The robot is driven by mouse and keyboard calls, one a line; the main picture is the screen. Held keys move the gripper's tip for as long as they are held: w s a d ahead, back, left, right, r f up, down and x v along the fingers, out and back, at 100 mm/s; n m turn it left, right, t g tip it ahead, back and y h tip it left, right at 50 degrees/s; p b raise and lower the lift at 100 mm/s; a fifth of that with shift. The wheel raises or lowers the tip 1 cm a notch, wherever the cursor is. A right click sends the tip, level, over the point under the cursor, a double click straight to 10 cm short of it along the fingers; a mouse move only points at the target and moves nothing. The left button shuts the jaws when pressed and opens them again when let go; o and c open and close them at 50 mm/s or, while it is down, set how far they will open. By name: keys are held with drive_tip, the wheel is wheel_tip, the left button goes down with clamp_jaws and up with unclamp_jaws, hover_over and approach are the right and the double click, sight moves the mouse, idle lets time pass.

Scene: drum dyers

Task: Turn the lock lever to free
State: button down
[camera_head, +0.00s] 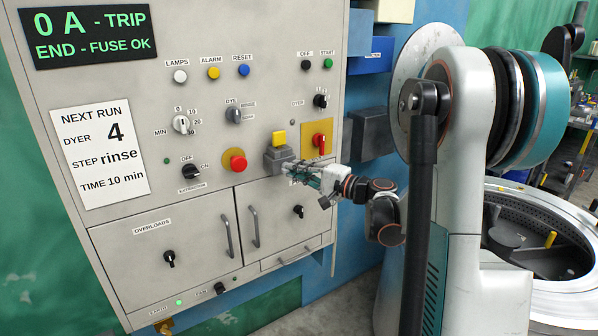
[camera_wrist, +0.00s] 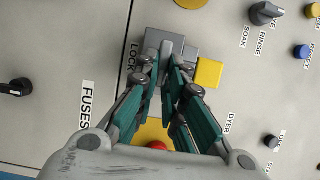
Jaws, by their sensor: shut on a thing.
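The grey lock lever unit (camera_head: 274,158) is on the grey control panel (camera_head: 230,55), with a yellow block (camera_head: 279,138) just above it. In the wrist view the grey lever (camera_wrist: 172,48) lies between my fingertips, beside the LOCK label, and the yellow block (camera_wrist: 208,73) is to the right. My gripper (camera_head: 290,167) reaches in from the right, its fingers closed on the lever; it also shows in the wrist view (camera_wrist: 168,72). The fingers hide part of the lever, and I cannot read its marked position.
A red-handled switch on a yellow plate (camera_head: 319,153) is close to the right of the lever. A red stop button (camera_head: 238,162) is to the left. Cabinet doors with handles (camera_head: 253,226) are below. An open drum (camera_head: 540,225) stands at right.

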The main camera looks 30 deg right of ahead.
drive_tip(key=shift+r, duration=0.1)
drive_tip(key=c, duration=1.7)
unclamp_jaws()
drive_tip(key=shift+w+a, duration=0.1)
drive_tip(key=v, duration=1.2)
